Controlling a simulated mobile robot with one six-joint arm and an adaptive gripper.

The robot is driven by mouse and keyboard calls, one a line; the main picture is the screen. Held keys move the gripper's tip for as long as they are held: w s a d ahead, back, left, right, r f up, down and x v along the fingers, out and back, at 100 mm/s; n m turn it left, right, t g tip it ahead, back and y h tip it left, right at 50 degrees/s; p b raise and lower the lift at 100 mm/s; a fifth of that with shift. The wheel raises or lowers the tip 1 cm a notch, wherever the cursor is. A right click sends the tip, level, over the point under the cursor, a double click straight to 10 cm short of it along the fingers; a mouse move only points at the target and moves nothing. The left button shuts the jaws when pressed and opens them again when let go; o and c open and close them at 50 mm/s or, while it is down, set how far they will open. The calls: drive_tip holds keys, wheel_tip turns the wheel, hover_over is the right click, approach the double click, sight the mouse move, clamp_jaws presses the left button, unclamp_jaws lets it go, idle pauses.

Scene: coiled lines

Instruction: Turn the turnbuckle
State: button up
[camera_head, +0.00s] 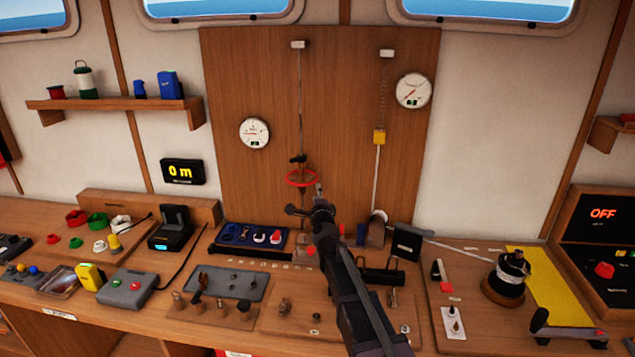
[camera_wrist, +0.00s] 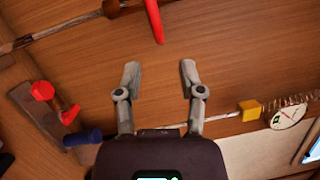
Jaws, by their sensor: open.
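The turnbuckle hangs on the left vertical line against the wooden panel, with a red ring handwheel (camera_head: 302,178) around it and a dark fitting (camera_head: 298,159) just above. In the wrist view the red handwheel (camera_wrist: 154,20) appears nearly edge-on at the top, and the turnbuckle rod (camera_wrist: 85,22) runs across the upper left. My gripper (camera_head: 319,190) is just below and right of the handwheel in the head view. In the wrist view my gripper (camera_wrist: 159,68) is open with nothing between its fingers; the handwheel lies beyond the fingertips, apart from them.
Another gauge (camera_head: 254,133) is left of the turnbuckle. A blue tray (camera_head: 222,238) and several small fittings crowd the bench below. The panel between the lines is clear.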

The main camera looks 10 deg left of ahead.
sight(315, 180)
drive_tip(key=x, duration=0.7)
drive_tip(key=shift+w, duration=0.2)
clamp_jaws()
drive_tip(key=shift+d, duration=0.15)
